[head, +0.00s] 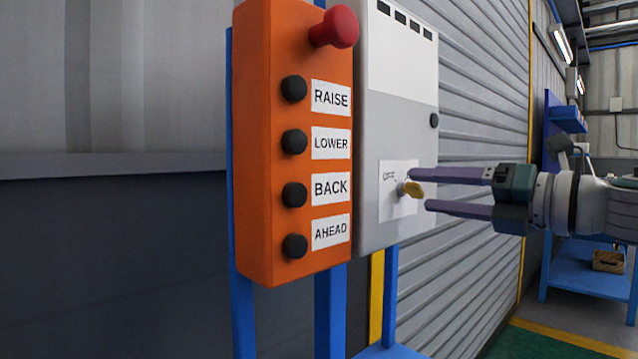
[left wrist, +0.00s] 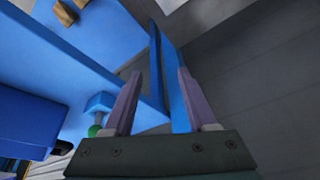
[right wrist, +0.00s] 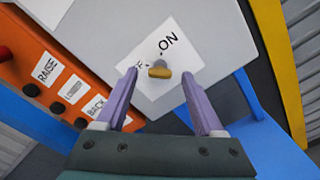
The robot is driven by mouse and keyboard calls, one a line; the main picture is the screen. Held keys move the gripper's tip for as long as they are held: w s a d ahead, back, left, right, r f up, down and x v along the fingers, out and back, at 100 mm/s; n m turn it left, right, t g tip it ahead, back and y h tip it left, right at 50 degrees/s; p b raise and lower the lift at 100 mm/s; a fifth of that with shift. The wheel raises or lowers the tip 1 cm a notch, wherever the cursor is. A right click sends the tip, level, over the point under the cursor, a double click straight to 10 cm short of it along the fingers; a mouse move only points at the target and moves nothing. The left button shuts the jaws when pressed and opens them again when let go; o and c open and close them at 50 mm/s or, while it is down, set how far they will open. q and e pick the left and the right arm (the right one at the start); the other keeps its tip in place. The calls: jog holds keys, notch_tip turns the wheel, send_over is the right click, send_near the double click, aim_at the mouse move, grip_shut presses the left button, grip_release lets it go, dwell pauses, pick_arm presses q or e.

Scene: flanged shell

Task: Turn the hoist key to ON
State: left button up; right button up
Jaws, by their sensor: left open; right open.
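The hoist key (head: 411,189) is a small yellow key on the front of a grey box (head: 400,130). It sits on a white label (head: 397,208) where OFF can be partly read in the head view. In the right wrist view the key (right wrist: 160,71) lies ahead, between the line of the fingers, with ON readable beside it. My right gripper (head: 418,190) is open, its fingertips close to the key; whether they touch it I cannot tell. My left gripper (left wrist: 157,75) is open and empty, seen only in its own wrist view.
An orange pendant (head: 270,150) with a red knob (head: 335,27) and several black buttons stands left of the grey box. Blue posts (head: 331,310) hold them. A corrugated wall is behind. A blue bench (head: 590,275) stands at the right.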

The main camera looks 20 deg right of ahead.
aim_at(411, 190)
jog(key=shift+x, duration=1.25)
grip_shut()
